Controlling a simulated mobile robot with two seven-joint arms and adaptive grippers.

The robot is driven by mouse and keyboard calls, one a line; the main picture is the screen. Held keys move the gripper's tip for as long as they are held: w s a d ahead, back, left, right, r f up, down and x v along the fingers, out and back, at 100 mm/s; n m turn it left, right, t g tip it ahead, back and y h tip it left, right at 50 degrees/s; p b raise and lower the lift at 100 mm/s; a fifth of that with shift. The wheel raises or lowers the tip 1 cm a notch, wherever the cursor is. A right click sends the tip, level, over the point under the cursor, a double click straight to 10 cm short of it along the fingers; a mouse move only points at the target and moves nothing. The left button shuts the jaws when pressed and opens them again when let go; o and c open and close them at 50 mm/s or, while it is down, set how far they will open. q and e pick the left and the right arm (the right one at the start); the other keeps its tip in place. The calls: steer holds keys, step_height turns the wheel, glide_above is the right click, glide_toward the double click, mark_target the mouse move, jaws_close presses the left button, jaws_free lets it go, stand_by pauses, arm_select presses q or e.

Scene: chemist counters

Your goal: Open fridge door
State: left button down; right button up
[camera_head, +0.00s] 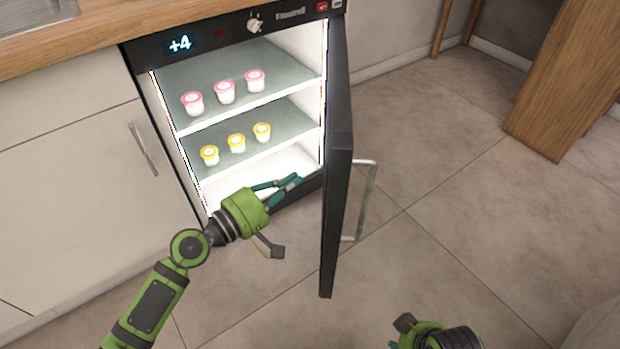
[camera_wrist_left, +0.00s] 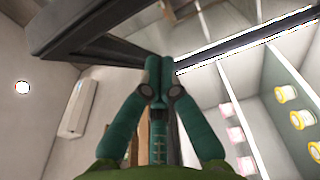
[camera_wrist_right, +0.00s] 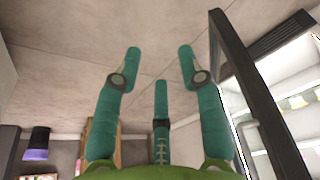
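The fridge (camera_head: 245,110) is built in under the counter, and its black-framed door (camera_head: 338,190) stands wide open, swung out to the right. The door's metal handle (camera_head: 368,195) is on its outer right side. My left gripper (camera_head: 293,183) is at the lower front of the opening, on the inner side of the door. In the left wrist view its fingertips (camera_wrist_left: 158,78) meet, with nothing seen between them. Whether it touches the door is unclear. My right gripper is partly in view at the bottom of the head view; its fingers (camera_wrist_right: 160,62) are spread and empty.
Pink-lidded cups (camera_head: 224,92) stand on the upper shelf and yellow-lidded cups (camera_head: 236,143) on the lower one. A white cabinet (camera_head: 75,190) is left of the fridge. A wooden panel (camera_head: 560,85) stands at the right. Tiled floor (camera_head: 450,200) beyond the door is clear.

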arm_select(q)
steer(key=shift+d+p, duration=0.5)
steer(key=shift+d, duration=1.55)
arm_select(e)
steer(key=shift+s+x, duration=0.15)
steer(key=shift+x, duration=0.6)
steer(key=shift+s+x, duration=0.1)
steer(key=shift+x, duration=0.7)
steer(key=shift+a, duration=0.1)
